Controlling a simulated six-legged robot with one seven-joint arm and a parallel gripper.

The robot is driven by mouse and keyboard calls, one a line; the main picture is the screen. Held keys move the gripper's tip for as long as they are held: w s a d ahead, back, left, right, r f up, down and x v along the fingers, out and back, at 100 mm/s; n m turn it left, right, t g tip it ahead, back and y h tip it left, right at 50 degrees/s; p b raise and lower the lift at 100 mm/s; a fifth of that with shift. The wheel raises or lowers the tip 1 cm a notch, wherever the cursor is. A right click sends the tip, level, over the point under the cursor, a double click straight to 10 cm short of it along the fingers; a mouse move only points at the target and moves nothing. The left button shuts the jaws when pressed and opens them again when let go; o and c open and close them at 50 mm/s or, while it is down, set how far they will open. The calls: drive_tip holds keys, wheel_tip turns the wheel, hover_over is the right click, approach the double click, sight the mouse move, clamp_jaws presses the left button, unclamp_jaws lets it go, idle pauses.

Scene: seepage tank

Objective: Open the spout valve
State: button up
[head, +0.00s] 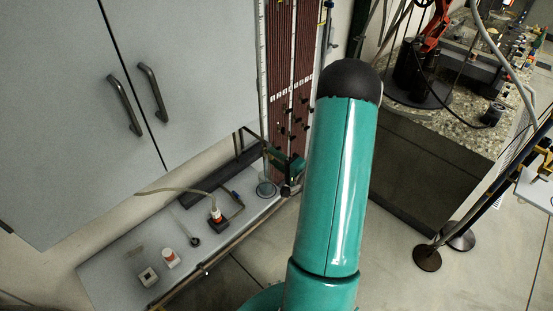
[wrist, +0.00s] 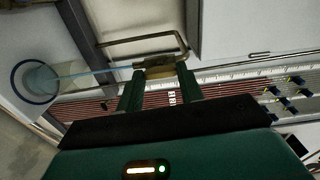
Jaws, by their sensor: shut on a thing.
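In the wrist view, my gripper (wrist: 160,82) has its two green fingers on either side of a small tan-brass piece, the spout valve (wrist: 160,72), and is shut on it. The valve sits at the end of a bent metal tube (wrist: 145,38). A thin pale-blue stream (wrist: 95,74) runs from the spout to a clear round vessel (wrist: 40,80). In the head view, my gripper (head: 287,166) is partly hidden behind my teal arm, at the foot of the tank board (head: 290,90). The vessel (head: 266,188) stands on the bench just below it; the valve is too small to make out.
Grey cabinet doors (head: 150,60) stand behind. A stone-topped bench (head: 440,120) is at right.

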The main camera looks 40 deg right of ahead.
drive_tip(key=shift+n, duration=0.3)
idle(1.4)
drive_tip(key=o, duration=1)
drive_tip(key=s, duration=1.3)
drive_tip(key=shift+s+d, duration=0.2)
drive_tip(key=shift+s, duration=0.2)
